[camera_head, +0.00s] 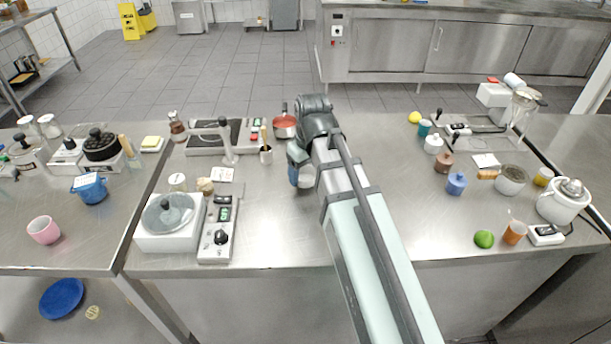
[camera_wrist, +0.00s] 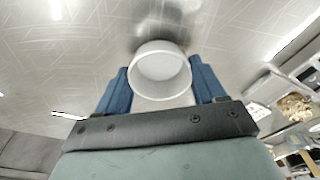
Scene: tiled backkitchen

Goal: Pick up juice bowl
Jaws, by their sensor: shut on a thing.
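A white bowl or cup (camera_wrist: 160,74) with an open round rim sits between the two blue fingers of my gripper (camera_wrist: 160,88) in the wrist view. The fingers press on it from both sides, so my gripper is shut on it. In the head view my gripper (camera_head: 298,176) points down near the middle of the steel counter, with the white bowl (camera_head: 306,181) partly hidden by the fingers and arm. It appears at or close to the counter surface; I cannot tell whether it touches.
A red pot (camera_head: 285,127) and a utensil cup (camera_head: 266,155) stand behind and left of my gripper. A blue jar (camera_head: 456,184) stands at the right. The counter in front is clear.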

